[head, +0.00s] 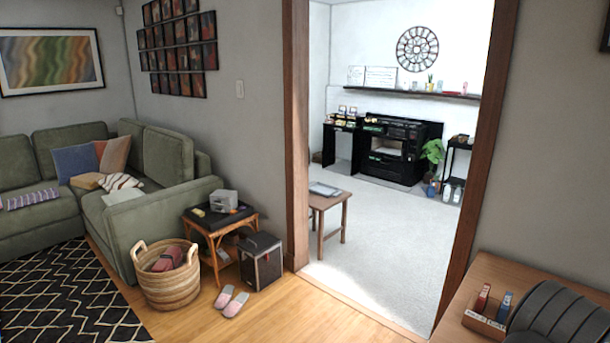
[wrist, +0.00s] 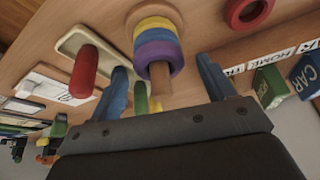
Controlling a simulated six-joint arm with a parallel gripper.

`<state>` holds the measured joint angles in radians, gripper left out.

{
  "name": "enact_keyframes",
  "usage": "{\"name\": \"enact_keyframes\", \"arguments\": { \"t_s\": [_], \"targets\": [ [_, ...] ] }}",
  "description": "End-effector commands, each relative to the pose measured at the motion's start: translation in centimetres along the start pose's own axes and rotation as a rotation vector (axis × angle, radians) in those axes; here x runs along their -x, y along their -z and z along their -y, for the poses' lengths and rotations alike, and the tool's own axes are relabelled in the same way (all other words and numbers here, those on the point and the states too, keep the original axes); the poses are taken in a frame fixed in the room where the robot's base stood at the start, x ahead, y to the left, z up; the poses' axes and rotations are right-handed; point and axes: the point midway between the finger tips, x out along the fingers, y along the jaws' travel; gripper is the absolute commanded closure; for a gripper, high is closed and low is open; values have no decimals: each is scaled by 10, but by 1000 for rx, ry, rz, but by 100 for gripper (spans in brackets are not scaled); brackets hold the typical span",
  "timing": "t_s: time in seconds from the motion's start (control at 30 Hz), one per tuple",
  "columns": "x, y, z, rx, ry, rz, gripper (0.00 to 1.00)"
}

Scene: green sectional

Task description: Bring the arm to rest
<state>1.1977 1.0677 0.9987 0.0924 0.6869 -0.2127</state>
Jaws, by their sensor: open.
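My gripper (wrist: 166,84) shows in the wrist view with its two blue-grey fingers spread apart. The dark gripper body fills the bottom of that view. A wooden peg with a stack of yellow, blue and purple rings (wrist: 156,42) shows in the gap between the fingers, apparently beyond them. I see nothing held. My gripper cannot be made out in the head view.
The wrist view shows a red peg (wrist: 84,72) by a pale tray, a red ring (wrist: 248,12), and green (wrist: 270,86) and blue lettered blocks. In the head view, a wooden table (head: 490,275) at lower right bears a small wooden box (head: 484,325).

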Motion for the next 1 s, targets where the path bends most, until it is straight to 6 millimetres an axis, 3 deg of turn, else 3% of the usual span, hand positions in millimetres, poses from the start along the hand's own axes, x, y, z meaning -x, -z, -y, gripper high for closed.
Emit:
{"name": "enact_keyframes", "arguments": {
  "t_s": [0.27, 1.0],
  "targets": [
    [35, 1, 0, 0, 0, -2, 25],
    [172, 0, 0, 0, -1, -3, 25]
  ]
}}
